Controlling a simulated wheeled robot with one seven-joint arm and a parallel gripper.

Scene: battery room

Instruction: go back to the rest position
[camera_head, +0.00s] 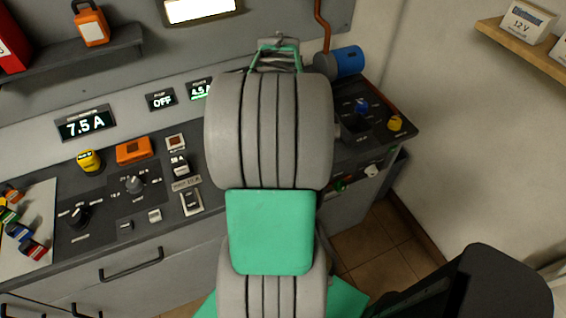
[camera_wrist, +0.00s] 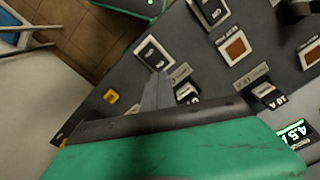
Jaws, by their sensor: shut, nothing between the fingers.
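My arm rises through the middle of the head view and hides part of the control bench. My gripper (camera_head: 279,42) shows small and partly hidden beyond the arm, at the top of that view. In the wrist view the narrow grey fingers of my gripper (camera_wrist: 156,92) stick out past a dark edge above a green housing. They are shut with nothing between them, over the bench panel with its switches. I cannot tell if they touch the panel.
The control bench (camera_head: 100,262) carries knobs, switches, an orange block (camera_head: 134,150) and a yellow part (camera_head: 89,161). A blue cylinder (camera_head: 348,61) is right of the gripper. A wall shelf (camera_head: 520,45) holds boxes. Tiled floor (camera_head: 375,243) is open at lower right.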

